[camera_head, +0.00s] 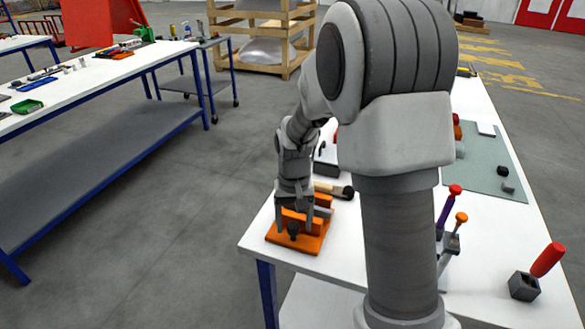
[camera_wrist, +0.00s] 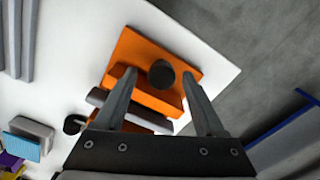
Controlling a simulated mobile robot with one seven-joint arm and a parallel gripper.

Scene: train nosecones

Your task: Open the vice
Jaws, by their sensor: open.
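The orange vice (camera_head: 297,238) sits at the near left corner of the white table. It also shows in the wrist view (camera_wrist: 148,50), with a dark round knob (camera_wrist: 161,73) on its near side and a grey bar (camera_wrist: 97,98) across it. In the head view the dark knob (camera_head: 293,230) stands at the vice's front. My gripper (camera_head: 294,222) points down over the vice. In the wrist view my gripper (camera_wrist: 162,78) is open, with one finger on each side of the knob. I cannot tell whether the fingers touch it.
The white table (camera_head: 345,224) ends just left of and in front of the vice. A hammer-like tool (camera_head: 333,189) lies behind the vice. Screwdrivers (camera_head: 447,205) stand in a holder to the right, and a red-handled tool (camera_head: 547,260) stands in a dark block.

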